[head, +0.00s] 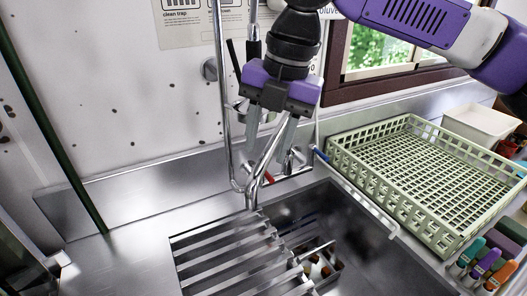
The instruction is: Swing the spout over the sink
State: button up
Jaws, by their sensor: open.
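The chrome spout (264,160) is a thin bright tube at the back edge of the sink, below my gripper. Its lower end shows near the rack, and its upper part is partly hidden by my gripper. The sink (362,245) is a steel basin at lower centre and right. My gripper (271,138) is purple and black, pointing down with its fingers apart, at the tap. The spout appears close to or between the fingers; contact cannot be told. The tap has a red handle (269,177) and a blue handle (321,155).
A slatted steel rack (235,255) covers the sink's left part. A pale green crate (440,247) stands right of the basin, with coloured-handled tools (485,262) in front. A white tub (480,125) stands behind. The left counter (125,255) is mostly bare.

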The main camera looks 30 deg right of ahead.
jog(key=shift+w+a+f, duration=0.1)
jog(key=shift+f, duration=0.55)
jog(key=shift+w+a+f, duration=0.1)
jog(key=shift+f, duration=0.55)
grip_shut()
dwell(0.5)
